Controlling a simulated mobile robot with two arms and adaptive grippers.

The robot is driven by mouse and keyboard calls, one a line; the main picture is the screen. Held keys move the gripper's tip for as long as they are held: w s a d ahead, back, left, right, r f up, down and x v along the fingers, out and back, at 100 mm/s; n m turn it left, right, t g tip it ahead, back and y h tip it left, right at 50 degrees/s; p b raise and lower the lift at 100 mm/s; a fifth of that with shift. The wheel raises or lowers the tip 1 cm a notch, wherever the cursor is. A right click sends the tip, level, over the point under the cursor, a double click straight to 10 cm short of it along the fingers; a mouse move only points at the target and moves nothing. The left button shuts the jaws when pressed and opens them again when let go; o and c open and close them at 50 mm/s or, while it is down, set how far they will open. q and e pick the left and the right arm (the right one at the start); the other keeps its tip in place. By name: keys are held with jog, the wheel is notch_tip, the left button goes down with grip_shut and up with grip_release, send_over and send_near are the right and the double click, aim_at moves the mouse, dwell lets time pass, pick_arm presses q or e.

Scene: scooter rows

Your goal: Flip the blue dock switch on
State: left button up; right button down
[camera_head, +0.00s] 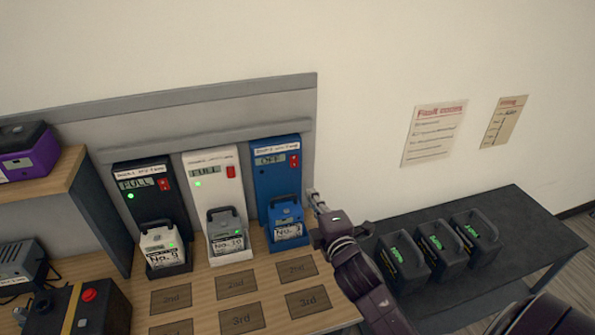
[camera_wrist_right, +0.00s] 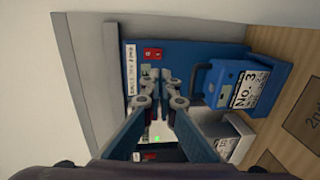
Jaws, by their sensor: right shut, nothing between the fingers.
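The blue dock (camera_head: 277,185) stands at the right end of a row of three docks. Its display (camera_head: 269,160) reads OFF, and its red switch (camera_head: 294,160) is at the upper right of its face. A blue battery (camera_head: 286,213) sits in it; in the right wrist view this battery (camera_wrist_right: 226,82) is labelled No. 3. My right gripper (camera_head: 313,194) is shut and empty, just right of the blue dock and lower than the switch. In the right wrist view the red switch (camera_wrist_right: 153,54) shows beyond the shut fingertips (camera_wrist_right: 167,76), apart from them. My left gripper is out of view.
The white dock (camera_head: 213,170) and black dock (camera_head: 150,200) read FULL with green lights, each holding a battery. Marked wooden tiles (camera_head: 236,284) lie before them. A dark side table (camera_head: 515,215) with three dark batteries stands right. A purple case (camera_head: 30,152) is on the left shelf.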

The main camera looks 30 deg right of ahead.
aim_at(295, 166)
jog(key=p+x, duration=0.3)
jog(key=x, duration=1)
jog(key=shift+w+p, duration=0.25)
jog(key=shift+p, duration=0.05)
jog(key=f+b, duration=0.1)
jog(key=b, duration=0.2)
jog(key=shift+w, duration=0.2)
jog(key=shift+r, duration=0.35)
jog(key=shift+d, duration=0.1)
